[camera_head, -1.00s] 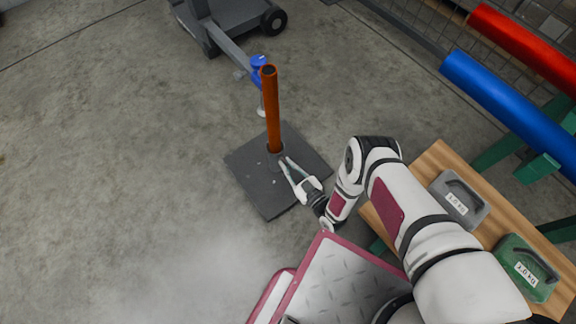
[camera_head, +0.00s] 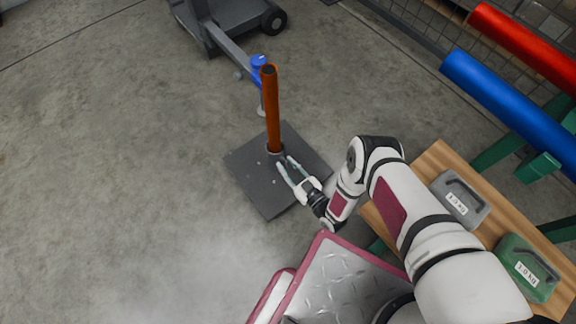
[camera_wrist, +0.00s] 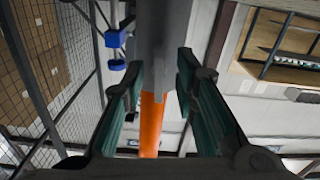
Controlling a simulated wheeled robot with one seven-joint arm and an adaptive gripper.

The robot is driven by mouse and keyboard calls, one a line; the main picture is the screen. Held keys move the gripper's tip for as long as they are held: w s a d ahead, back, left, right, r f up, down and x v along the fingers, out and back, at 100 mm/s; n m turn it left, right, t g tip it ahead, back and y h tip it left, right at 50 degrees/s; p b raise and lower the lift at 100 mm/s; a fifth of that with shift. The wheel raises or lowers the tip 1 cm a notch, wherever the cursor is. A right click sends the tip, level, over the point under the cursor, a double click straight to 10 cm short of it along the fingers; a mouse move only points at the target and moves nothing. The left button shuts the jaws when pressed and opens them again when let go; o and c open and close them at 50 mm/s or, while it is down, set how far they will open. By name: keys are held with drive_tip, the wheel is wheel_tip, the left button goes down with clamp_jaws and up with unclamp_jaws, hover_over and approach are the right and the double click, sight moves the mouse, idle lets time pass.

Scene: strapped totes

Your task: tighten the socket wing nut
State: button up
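The orange pole (camera_head: 272,110) stands upright in a short grey socket (camera_head: 275,150) on a dark square base plate (camera_head: 262,190). In the wrist view the grey socket (camera_wrist: 164,40) runs down from the top, with the orange pole (camera_wrist: 152,125) below it. My gripper (camera_head: 284,162) is low over the plate at the socket's near side. Its teal-padded fingers are open, one on each side of the socket in the wrist view (camera_wrist: 160,72). I cannot clearly make out the wing nut; a narrow grey part between the fingers may be it.
A grey wheeled stand with a blue-topped part (camera_head: 259,62) is behind the pole. At right a wooden bench (camera_head: 437,155) holds a grey case (camera_head: 459,200) and a green case (camera_head: 526,268). A blue roll (camera_head: 510,100) and red roll (camera_head: 525,45) lie beyond. The floor at left is clear.

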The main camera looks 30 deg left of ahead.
drive_tip(key=shift+r, duration=0.1)
wheel_tip(320, 180, up, 9)
drive_tip(key=shift+r, duration=0.4)
drive_tip(key=shift+s, duration=0.1)
idle(0.6)
